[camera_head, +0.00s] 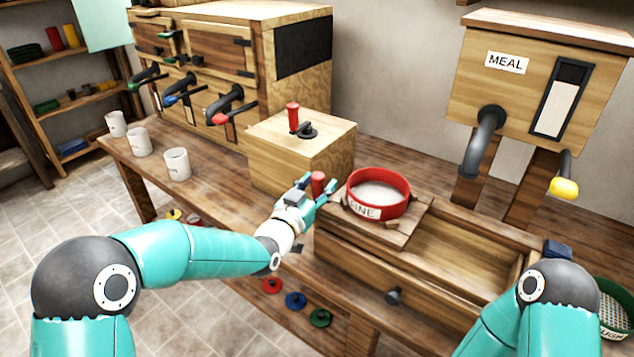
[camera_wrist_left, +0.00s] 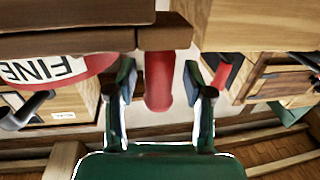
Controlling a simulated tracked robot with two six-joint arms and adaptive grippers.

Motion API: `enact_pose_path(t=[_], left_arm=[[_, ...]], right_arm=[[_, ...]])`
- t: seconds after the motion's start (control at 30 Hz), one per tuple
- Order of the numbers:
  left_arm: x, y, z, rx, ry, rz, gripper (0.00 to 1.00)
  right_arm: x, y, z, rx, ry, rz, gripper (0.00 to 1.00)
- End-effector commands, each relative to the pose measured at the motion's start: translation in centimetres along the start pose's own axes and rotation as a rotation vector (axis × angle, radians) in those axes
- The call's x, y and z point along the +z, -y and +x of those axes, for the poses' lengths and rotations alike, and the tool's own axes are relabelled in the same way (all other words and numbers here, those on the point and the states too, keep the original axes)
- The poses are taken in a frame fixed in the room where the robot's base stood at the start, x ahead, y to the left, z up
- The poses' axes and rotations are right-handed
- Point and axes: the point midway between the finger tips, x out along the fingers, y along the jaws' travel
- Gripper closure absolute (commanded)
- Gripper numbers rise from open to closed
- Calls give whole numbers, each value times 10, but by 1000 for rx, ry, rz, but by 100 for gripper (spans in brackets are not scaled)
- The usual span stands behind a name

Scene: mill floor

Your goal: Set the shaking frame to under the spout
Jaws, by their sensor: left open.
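The wooden shaking frame (camera_head: 417,219) sits at the left end of a long wooden trough box. It carries a red-rimmed sieve (camera_head: 408,195) labelled FINE with pale mesh. A red handle (camera_head: 318,181) sticks out on the frame's left side. My left gripper (camera_head: 324,190) is at this handle. In the left wrist view, the handle (camera_wrist_left: 158,88) stands between the two open fingers (camera_wrist_left: 158,95), with gaps on both sides. The grey spout (camera_head: 482,145) hangs from the MEAL box (camera_head: 535,85), behind and right of the frame. My right gripper is out of view.
The open trough (camera_head: 470,245) is empty right of the frame. A wooden box with a red-handled lever (camera_head: 294,118) stands close behind my left gripper. White mugs (camera_head: 177,164) line the bench at left. A green sieve (camera_head: 612,300) stands at far right. A yellow-tipped lever (camera_head: 564,186) hangs by the MEAL box.

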Motion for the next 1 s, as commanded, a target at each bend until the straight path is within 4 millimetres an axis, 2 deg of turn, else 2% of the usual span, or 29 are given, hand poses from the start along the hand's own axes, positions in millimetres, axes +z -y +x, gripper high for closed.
enact_pose_path(t=[0.3,0.6,0.63,0.87,1.0], left_arm=[[0,-1,3,1,1,0,48],[0,-1,3,1,0,0,98],[0,-1,3,1,0,0,100],[0,4,1,-1,0,0,100],[1,-2,2,0,0,0,100]], right_arm=[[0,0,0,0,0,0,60],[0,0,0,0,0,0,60],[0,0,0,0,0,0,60],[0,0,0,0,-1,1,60],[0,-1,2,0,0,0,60]])
